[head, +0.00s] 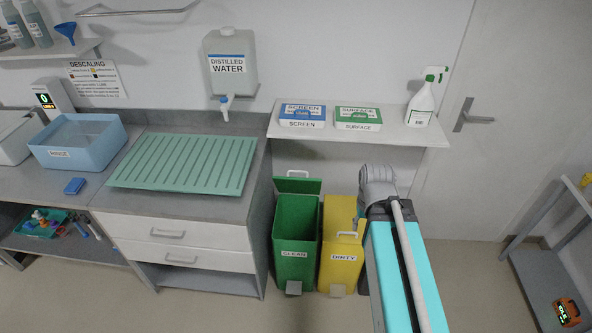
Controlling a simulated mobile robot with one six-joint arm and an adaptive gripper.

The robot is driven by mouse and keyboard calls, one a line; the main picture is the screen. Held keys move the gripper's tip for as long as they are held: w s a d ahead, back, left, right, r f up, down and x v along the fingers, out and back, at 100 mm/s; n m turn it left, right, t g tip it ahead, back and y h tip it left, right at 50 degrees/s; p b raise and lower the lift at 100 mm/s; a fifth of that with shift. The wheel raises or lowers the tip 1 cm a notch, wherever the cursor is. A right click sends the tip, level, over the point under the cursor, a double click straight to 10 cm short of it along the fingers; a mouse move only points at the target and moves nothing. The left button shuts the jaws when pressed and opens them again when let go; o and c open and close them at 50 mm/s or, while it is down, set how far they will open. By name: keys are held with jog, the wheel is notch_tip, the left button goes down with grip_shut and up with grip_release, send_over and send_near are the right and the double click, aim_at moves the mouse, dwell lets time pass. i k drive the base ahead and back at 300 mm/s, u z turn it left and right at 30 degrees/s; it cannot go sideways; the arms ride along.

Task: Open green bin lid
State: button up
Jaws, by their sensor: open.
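The green bin (296,265), labelled CLEAN, stands on the floor below the wall shelf. Its green lid (297,186) is raised at the back, with a pale handle along its upper edge. The bin's dark green inside shows from above. A grey pedal (294,288) sits at its front foot. My arm reaches in from the lower right, over the floor and to the right of the green bin. My gripper is not visible; the arm's grey joint is the far end that shows.
The yellow bin (340,272), labelled DIRTY, stands close to the right of the green one, partly behind my arm. A grey counter with white drawers (180,253) is to the left. The shelf (400,131) overhangs behind. Floor in front is clear.

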aim_at(284, 184)
jog(key=z, duration=0.1)
jog(key=i, duration=1)
jog(key=u, duration=0.05)
